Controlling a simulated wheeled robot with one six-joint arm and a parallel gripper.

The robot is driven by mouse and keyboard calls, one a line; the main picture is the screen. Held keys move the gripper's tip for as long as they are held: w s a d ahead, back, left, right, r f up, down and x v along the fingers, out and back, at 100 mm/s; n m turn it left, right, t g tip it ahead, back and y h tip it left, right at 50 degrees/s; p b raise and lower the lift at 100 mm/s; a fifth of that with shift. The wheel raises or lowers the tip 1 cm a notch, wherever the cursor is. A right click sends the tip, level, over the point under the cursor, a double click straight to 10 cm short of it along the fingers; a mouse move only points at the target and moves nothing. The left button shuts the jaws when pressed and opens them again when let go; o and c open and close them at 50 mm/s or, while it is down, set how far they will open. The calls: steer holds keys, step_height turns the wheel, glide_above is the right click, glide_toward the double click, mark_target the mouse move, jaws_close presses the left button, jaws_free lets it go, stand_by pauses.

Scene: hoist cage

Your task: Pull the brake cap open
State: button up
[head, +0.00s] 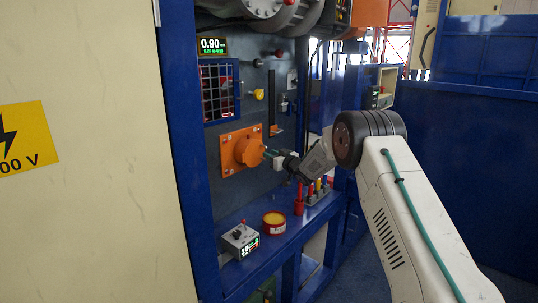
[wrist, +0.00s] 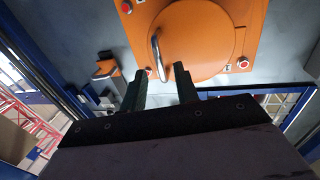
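The brake cap is a round orange cover (head: 249,152) on an orange plate (head: 229,164) fixed to the grey panel. In the wrist view the cap (wrist: 205,45) fills the upper middle, with a curved metal handle (wrist: 156,55) on its near-left part. My gripper (wrist: 161,78) is open, with one dark finger on each side of the handle's lower end. I cannot tell whether the handle is fully between the fingers. In the head view my gripper (head: 272,154) is right at the cap's right side; its fingertips are small there.
Below is a blue shelf with a grey switch box (head: 239,240), a yellow-red round tin (head: 274,222) and a red upright item (head: 299,200). A meshed window (head: 217,92) and a yellow knob (head: 258,93) are above. Red buttons (wrist: 243,62) sit at the plate's corners.

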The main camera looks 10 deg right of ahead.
steer(key=shift+x, duration=1.1)
jaws_close()
steer(key=shift+s+d, duration=0.1)
